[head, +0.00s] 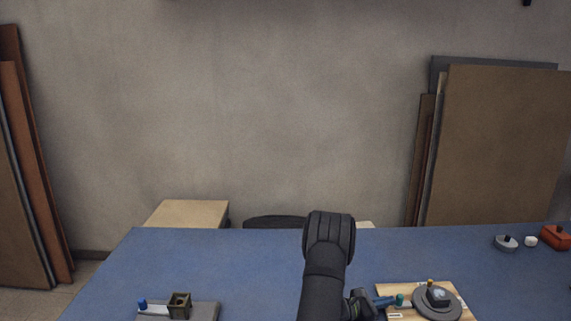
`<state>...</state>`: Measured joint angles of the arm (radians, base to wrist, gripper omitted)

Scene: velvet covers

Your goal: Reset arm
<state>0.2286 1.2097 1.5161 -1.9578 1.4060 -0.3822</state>
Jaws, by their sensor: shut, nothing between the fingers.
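My dark arm rises from the bottom edge of the head view, right of centre, and bends at a thick rounded joint above the table. My gripper (361,305) is low beside the arm, at the left edge of a light wooden board (391,290). It is dark, small and partly hidden by the arm; it is shut and holds nothing. A blue piece with a teal knob (399,300) lies close to its right, and I cannot tell whether they touch.
A grey plate (206,312) with a brownish open box (180,305) and a blue knob (142,304) is at front left. A grey dish (506,244), white piece (531,241) and red box (555,237) sit at right. The blue table's (230,262) middle is clear.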

